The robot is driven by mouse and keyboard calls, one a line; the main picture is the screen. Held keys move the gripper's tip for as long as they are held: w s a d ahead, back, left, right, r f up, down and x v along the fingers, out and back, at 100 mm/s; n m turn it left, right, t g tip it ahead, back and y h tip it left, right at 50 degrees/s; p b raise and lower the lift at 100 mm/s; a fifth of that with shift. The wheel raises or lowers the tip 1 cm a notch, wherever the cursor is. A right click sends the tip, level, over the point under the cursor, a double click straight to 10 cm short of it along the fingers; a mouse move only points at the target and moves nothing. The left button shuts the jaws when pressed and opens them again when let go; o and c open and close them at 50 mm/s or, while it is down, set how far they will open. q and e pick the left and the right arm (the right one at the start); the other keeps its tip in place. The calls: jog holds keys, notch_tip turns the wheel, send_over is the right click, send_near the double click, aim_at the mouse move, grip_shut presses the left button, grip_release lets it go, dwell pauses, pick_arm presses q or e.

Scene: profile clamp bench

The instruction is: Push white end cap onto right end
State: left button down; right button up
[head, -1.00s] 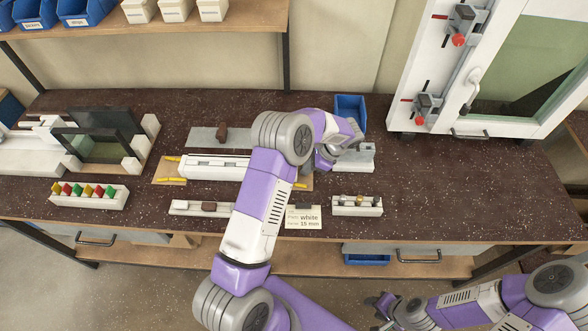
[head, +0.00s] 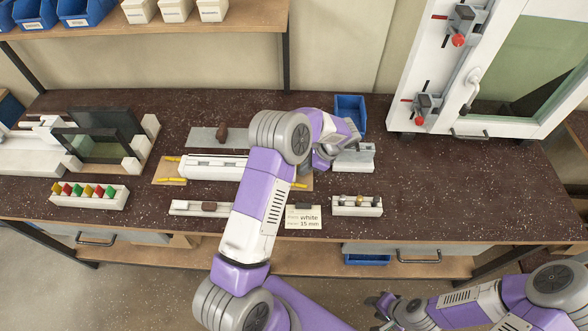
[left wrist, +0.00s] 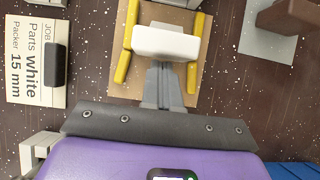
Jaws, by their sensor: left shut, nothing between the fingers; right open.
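The white profile (head: 205,170) lies in the tan fixture board (head: 165,172) in the head view; my left arm hides its right end. In the left wrist view, a white block (left wrist: 165,42), seemingly the end cap, sits between the yellow strips of the board. My left gripper (head: 322,160) is shut and empty. Its fingertips (left wrist: 163,68) appear to meet the near edge of this block in the wrist view. I cannot tell how far the block is seated on the profile. My right gripper (head: 378,304) is open, low in front of the bench.
A job card (head: 303,218) reading white, 15 mm lies near the front edge. A grey-white fixture (head: 355,160) and a blue bin (head: 350,110) stand right of the left gripper. A small white tray (head: 358,206) stands in front. The bench's right side is clear.

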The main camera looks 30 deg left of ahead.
pick_arm(q)
jog(key=shift+s+a, duration=0.5)
jog(key=shift+a, duration=0.3)
jog(key=shift+s+a, duration=0.45)
jog(key=shift+a, duration=0.3)
jog(key=shift+s+a, duration=0.35)
jog(key=shift+a, duration=0.15)
jog(key=shift+w+d, duration=0.1)
jog(key=shift+w+d, duration=0.5)
jog(key=shift+d, duration=0.3)
notch_tip(320, 180, up, 8)
jog(key=p, duration=0.6)
dwell(0.6)
